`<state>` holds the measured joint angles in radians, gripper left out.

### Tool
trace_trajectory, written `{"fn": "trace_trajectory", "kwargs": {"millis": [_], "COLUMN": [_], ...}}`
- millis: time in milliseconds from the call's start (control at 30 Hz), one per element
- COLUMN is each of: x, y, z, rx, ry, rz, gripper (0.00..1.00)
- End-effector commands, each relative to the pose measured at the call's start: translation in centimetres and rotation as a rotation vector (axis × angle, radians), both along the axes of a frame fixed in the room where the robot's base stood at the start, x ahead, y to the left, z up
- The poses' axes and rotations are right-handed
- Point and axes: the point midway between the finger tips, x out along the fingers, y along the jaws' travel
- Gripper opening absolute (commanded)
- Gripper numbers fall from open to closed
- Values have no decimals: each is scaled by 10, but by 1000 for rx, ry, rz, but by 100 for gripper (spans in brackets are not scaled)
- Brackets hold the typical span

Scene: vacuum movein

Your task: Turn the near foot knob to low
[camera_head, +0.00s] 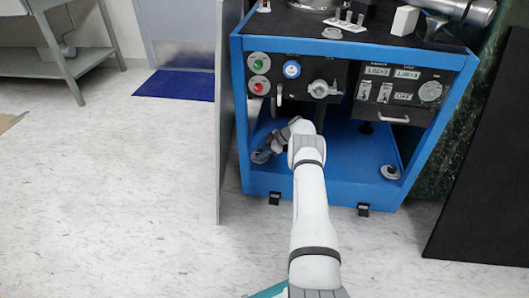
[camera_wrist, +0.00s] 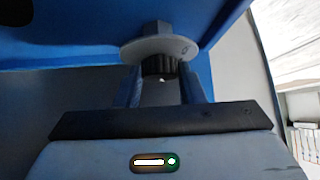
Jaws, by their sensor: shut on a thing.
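The foot knob (camera_wrist: 160,66) is a dark ribbed knob below a pale grey disc (camera_wrist: 150,48) in the wrist view. A small white mark shows on its front edge. My gripper (camera_wrist: 163,84) has one finger on each side of the knob and is shut on it. In the head view my gripper (camera_head: 264,153) is low inside the left part of the blue frame (camera_head: 238,95), and the knob there is hidden by my gripper and wrist. A second round foot knob (camera_head: 390,172) stands at the right of the frame's floor, apart from my gripper.
A control panel (camera_head: 400,85) with buttons, readouts and a handle sits above my arm. A thin grey panel (camera_head: 226,120) stands upright close to the left of my gripper. A black board (camera_head: 490,170) leans at the right.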

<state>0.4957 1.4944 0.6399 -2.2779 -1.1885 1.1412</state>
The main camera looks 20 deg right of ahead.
Motion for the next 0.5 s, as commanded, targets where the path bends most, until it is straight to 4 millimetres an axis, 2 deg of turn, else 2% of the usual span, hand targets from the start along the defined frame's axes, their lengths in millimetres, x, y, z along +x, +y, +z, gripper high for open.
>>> {"fn": "trace_trajectory", "kwargs": {"millis": [33,200,233,333,500], "x": [-1,-1,-1,-1,-1], "y": [6,7,7,6,4], "z": [-1,-1,-1,-1,-1], "rx": [9,10,10,9,6], "ry": [6,6,6,6,4], "rz": [11,11,11,10,6], "gripper": [13,13,38,45,45]}}
